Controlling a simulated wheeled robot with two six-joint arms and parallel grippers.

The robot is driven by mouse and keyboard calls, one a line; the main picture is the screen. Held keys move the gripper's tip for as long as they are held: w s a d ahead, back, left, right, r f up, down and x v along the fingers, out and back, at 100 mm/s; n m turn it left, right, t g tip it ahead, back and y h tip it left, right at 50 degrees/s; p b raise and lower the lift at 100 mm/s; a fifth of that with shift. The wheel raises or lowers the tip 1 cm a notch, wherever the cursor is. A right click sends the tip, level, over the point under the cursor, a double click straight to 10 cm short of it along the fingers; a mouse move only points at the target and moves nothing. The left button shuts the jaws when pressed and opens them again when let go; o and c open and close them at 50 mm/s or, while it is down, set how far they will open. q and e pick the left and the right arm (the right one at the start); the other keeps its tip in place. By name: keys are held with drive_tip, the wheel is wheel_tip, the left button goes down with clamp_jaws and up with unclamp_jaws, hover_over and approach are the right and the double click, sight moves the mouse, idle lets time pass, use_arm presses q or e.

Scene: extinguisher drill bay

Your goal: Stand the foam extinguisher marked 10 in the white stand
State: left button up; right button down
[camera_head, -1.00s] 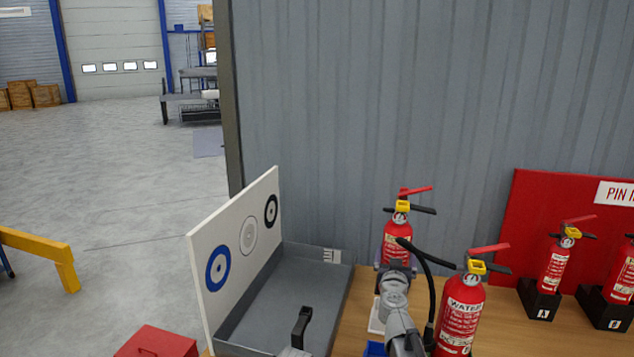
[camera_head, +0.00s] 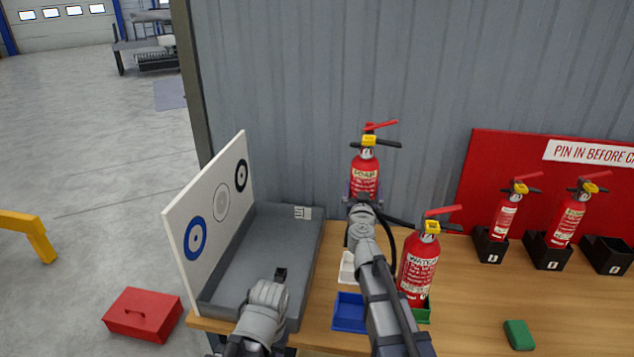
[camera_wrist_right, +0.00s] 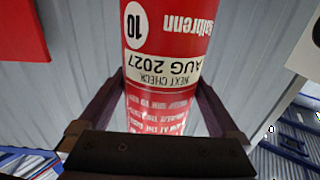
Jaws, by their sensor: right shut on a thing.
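In the right wrist view, the extinguisher (camera_wrist_right: 165,65) shows the mark 10 between the two fingers (camera_wrist_right: 160,108). The white stand (camera_head: 348,266) is on the bench in front of and below it, partly hidden by my right arm.
A blue stand (camera_head: 349,312) is in front of the white one. A water extinguisher (camera_head: 418,265) stands in a green stand (camera_head: 424,314) close right of my right arm. A target board (camera_head: 207,210) edges the grey tray (camera_head: 262,250). Black stands (camera_head: 606,254) line the right.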

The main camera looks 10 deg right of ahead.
wheel_tip(320, 180, down, 10)
drive_tip(key=b, duration=0.9)
drive_tip(key=shift+r, duration=0.15)
wheel_tip(320, 180, down, 6)
drive_tip(key=b, duration=0.6)
wheel_tip(320, 180, down, 4)
drive_tip(key=b, duration=0.4)
